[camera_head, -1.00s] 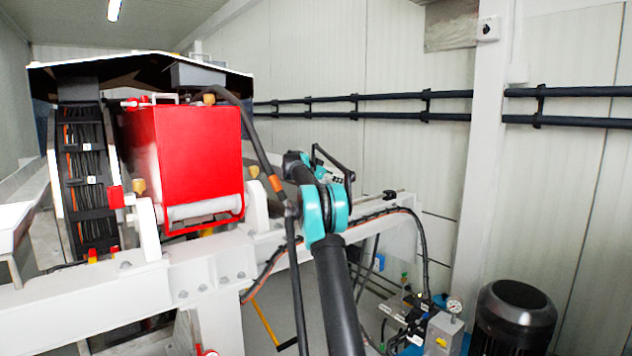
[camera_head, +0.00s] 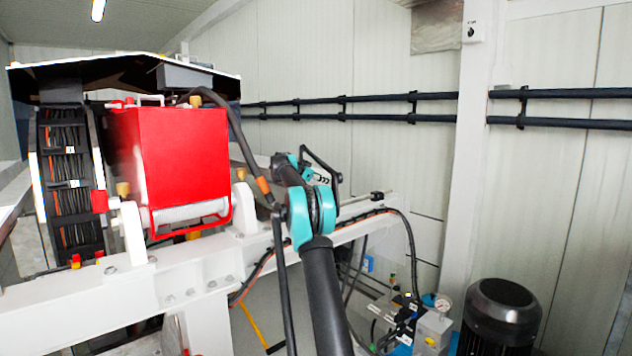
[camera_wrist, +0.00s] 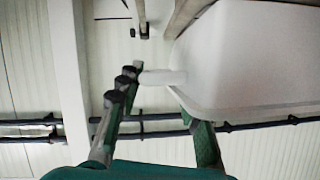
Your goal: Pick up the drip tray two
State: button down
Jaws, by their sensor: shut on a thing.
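The drip tray (camera_wrist: 250,58) shows in the wrist view as a large white, smooth-walled tray at the upper right, tilted in the picture and cut off by the frame edge. A short pale tab (camera_wrist: 163,77) sticks out from its left side. My gripper (camera_wrist: 160,86) has one finger to the left of this tab and the other to the right, partly behind the tray's lower rim. It is shut on the tray at this tab. In the head view I cannot make out the tray or my fingertips; my dark arm with its teal joint covers the middle.
A red box (camera_head: 172,160) sits on a white beam (camera_head: 170,280) beside a black cable chain (camera_head: 70,180). A black motor (camera_head: 500,315) and hydraulic fittings stand low at the right. Dark pipes (camera_head: 380,100) run along the wall past a white post (camera_head: 470,150).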

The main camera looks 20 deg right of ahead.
jog(key=shift+r, duration=0.1)
notch_tip(320, 180, up, 9)
jog(key=shift+r, duration=0.2)
dwell(0.7)
jog(key=shift+r, duration=0.1)
